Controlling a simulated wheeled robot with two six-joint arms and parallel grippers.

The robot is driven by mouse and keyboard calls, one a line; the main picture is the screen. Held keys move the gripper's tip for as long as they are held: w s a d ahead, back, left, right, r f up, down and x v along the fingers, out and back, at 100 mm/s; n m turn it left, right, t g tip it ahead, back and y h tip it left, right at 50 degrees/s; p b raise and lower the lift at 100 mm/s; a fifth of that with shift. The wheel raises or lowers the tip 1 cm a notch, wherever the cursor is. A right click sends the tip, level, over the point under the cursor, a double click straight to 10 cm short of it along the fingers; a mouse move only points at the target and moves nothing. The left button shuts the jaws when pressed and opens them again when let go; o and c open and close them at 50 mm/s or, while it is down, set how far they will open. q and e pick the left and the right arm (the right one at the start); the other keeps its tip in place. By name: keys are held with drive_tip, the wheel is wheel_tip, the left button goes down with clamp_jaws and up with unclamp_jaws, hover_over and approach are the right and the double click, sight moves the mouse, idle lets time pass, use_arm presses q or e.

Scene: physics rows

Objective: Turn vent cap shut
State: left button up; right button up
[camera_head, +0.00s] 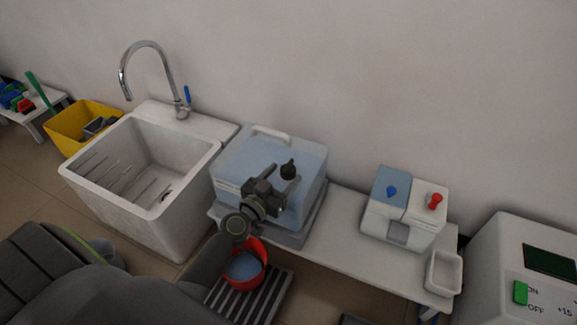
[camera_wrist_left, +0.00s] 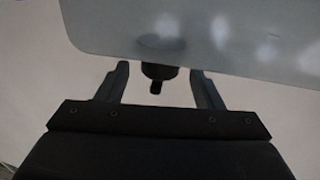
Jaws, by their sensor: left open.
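In the left wrist view the dark cap (camera_wrist_left: 159,72) sits between the two fingers, with a short stub pointing down in the picture. My left gripper (camera_head: 281,179) is over the container top, beside the cap in the head view. Its jaws (camera_wrist_left: 160,88) are open, with a gap visible on each side of the cap. I cannot tell whether the fingers reach the cap's full depth. My right gripper is not in view.
A white sink (camera_head: 182,222) is at left. A white dispenser (camera_head: 414,224) with blue and red knobs stands right on the white bench (camera_head: 343,215).

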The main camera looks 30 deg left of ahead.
sight(284, 175)
use_arm(q)
drive_tip(key=shift+w+d, duration=0.15)
drive_tip(key=shift+w, duration=1.5)
drive_tip(key=c, duration=1)
drive_tip(key=shift+o, duration=0.2)
